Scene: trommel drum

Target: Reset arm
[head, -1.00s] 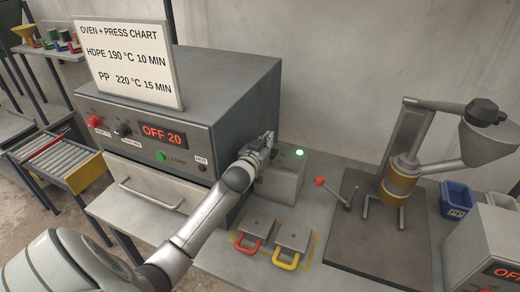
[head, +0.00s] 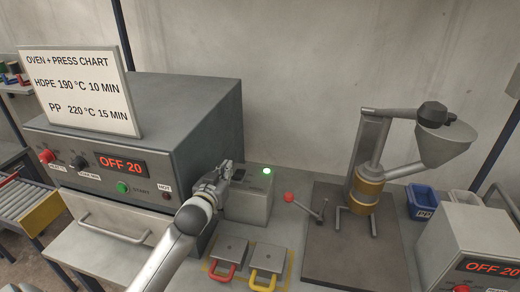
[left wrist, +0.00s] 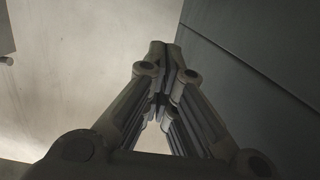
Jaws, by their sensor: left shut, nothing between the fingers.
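My left arm reaches in from the lower left in the head view. My left gripper (head: 222,174) is at the right front corner of the oven, beside a small grey box (head: 247,200) with a lit green lamp (head: 267,170). In the left wrist view its fingers (left wrist: 162,50) come together at the tips, with nothing held. I cannot tell whether it touches the box. The oven (head: 150,140) display reads OFF 20. My right gripper is not in view.
Two metal plates with a red handle (head: 222,272) and a yellow handle (head: 263,282) lie in front of the box. A press with a hopper (head: 445,145) and a red-knobbed lever (head: 289,197) stands right. Blue bin (head: 421,202) and another OFF 20 unit (head: 465,245) are at far right.

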